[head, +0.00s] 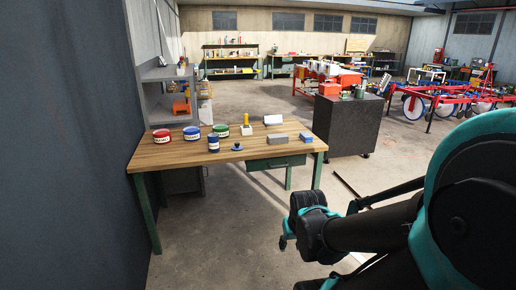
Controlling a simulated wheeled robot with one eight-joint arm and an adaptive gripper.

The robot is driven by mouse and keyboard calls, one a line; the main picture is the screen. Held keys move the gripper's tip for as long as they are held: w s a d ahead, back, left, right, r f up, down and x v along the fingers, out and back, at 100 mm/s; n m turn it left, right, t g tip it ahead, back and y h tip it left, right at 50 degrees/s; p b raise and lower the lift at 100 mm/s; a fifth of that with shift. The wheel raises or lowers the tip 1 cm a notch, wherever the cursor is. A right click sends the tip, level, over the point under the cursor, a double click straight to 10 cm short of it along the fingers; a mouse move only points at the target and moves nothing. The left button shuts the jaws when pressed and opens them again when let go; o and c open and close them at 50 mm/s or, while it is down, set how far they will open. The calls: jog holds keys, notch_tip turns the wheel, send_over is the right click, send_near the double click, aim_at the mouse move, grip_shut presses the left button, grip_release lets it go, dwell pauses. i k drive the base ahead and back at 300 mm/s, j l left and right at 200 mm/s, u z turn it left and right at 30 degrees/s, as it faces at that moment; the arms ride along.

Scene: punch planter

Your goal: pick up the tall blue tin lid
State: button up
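A narrow, upright blue tin (213,144) with a pale label band stands near the middle of the wooden table (170,160). A small dark blue piece with a knob-like top (237,147) lies just right of it, apart from it. I cannot tell whether this piece or the tin's top is the lid. A wider blue tin (191,134) stands behind and to the left. My gripper (284,241) hangs in front of and below the table's right part, well away from the tins.
A red tin (161,136) and a green tin (221,131) stand on the table. A yellow-handled tool (246,125), a white object (272,120), a grey block (277,139) and a blue block (305,137) are further right. A dark cabinet (347,125) stands beyond. The table's front strip is clear.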

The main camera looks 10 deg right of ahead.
aim_at(237, 147)
jog(key=i+j+z, duration=0.2)
jog(key=z, duration=0.15)
jog(key=i+j+z, duration=0.35)
